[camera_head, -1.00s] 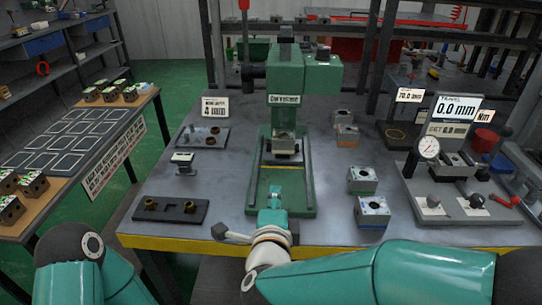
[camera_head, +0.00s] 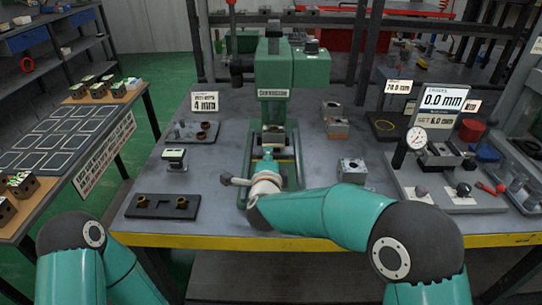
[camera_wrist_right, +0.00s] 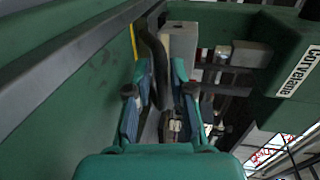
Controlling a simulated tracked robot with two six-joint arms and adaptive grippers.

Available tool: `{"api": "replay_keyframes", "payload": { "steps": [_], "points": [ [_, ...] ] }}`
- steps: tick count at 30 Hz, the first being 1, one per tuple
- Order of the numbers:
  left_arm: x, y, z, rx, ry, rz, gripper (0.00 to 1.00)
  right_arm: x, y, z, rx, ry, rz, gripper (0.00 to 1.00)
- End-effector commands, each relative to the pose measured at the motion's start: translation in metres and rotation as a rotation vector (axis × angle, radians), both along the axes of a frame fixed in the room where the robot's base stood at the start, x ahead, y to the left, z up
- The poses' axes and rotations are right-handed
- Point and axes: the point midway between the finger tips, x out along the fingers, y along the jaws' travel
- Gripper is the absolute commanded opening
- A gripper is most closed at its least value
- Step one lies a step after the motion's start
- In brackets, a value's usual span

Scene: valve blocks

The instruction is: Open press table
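The green press (camera_head: 275,75) stands at the middle of the bench, with its green base plate (camera_head: 248,190) in front of the column. A block (camera_head: 273,133) sits under the press head, partly hidden by my right gripper (camera_head: 267,156). My right gripper reaches over the base plate, low and just in front of the block. In the right wrist view its two fingers (camera_wrist_right: 160,75) stand apart, with a dark curved part (camera_wrist_right: 153,60) and a light grey block (camera_wrist_right: 179,42) seen between and beyond them; contact is unclear. My left arm is at lower left, its gripper out of view.
A valve block (camera_head: 352,170) stands right of the press, near my right arm. A dark holder with brass rings (camera_head: 162,207) and a small gauge block (camera_head: 175,158) lie left. A dial gauge stand (camera_head: 415,140) is at right.

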Motion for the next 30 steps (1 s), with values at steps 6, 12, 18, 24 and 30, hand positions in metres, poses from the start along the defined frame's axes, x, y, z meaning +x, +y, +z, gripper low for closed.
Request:
{"api": "replay_keyframes", "payload": {
  "steps": [6,12,18,24,30],
  "points": [
    [0.0000,0.0000,0.0011,0.000,0.000,0.000,0.54,0.0103,-0.0002,-0.0025,-0.001,0.000,0.000,0.22],
    [0.0000,0.0000,0.0009,0.000,0.000,0.000,0.54,0.0103,0.0000,-0.0024,-0.001,0.000,0.000,0.22],
    [0.0000,0.0000,0.0009,0.000,0.000,0.000,0.54,0.0101,0.0001,-0.0025,-0.001,0.000,0.000,0.00],
    [0.0000,0.0000,0.0009,0.000,0.000,0.000,0.54,0.0099,0.0002,-0.0031,-0.001,0.002,0.000,0.00],
    [0.0000,0.0000,-0.0006,0.000,0.000,0.000,0.54,0.0074,0.0028,-0.0043,-0.001,0.003,0.004,0.00]
  ]
}}
